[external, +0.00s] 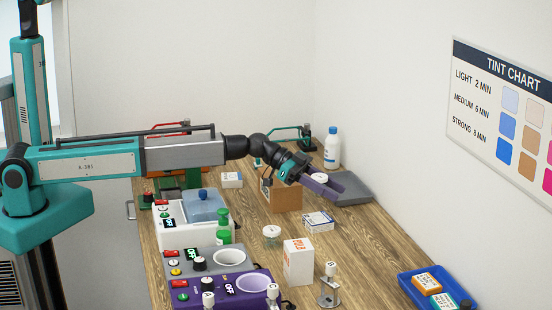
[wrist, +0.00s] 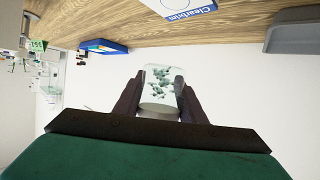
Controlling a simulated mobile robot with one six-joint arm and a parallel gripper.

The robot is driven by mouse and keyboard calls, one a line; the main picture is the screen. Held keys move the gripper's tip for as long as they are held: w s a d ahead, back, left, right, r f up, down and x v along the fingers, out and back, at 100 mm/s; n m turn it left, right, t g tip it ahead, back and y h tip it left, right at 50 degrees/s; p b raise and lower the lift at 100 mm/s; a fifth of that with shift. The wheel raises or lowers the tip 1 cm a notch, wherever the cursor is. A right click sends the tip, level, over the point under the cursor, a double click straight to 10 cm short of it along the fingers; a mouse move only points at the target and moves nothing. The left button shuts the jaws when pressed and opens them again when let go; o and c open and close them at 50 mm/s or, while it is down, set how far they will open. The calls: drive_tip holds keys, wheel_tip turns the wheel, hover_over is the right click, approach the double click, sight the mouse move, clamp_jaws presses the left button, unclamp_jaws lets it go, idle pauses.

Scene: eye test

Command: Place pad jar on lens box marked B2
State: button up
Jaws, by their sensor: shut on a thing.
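My gripper (external: 322,184) is shut on a small clear jar with a pale lid (external: 320,177), held above the bench towards the back. In the wrist view the jar (wrist: 160,82) sits between both fingers, with grey-green pieces inside; it looks like the pad jar, but I see no label. A flat white box with blue print (external: 318,222) lies on the bench below and in front of the gripper. In the wrist view a box reading "Clearbrim" (wrist: 190,14) is at the top edge. Another small white box (external: 231,180) lies further back left. I cannot read B2 on any box.
A brown carton (external: 284,197) stands under my wrist, and a grey tray (external: 352,190) lies behind the gripper. A white bottle (external: 332,150) stands at the back. Another clear jar (external: 271,233) and a tall white box (external: 298,263) stand nearer. A blue tray (external: 408,282) is front right.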

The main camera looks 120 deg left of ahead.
sight(324, 213)
drive_tip(key=shift+f+p, duration=0.4)
drive_tip(key=shift+f, duration=1.35)
drive_tip(key=shift+f+p, duration=0.6)
drive_tip(key=shift+f, duration=1.25)
drive_tip(key=shift+f+b, duration=0.25)
drive_tip(key=shift+b, duration=0.25)
drive_tip(key=o, duration=1.2)
drive_tip(key=shift+c, duration=0.2)
drive_tip(key=shift+r+p, duration=0.2)
drive_tip(key=shift+p, duration=0.25)
drive_tip(key=b+v, duration=0.3)
drive_tip(key=v, duration=0.9)
drive_tip(key=shift+b, duration=0.35)
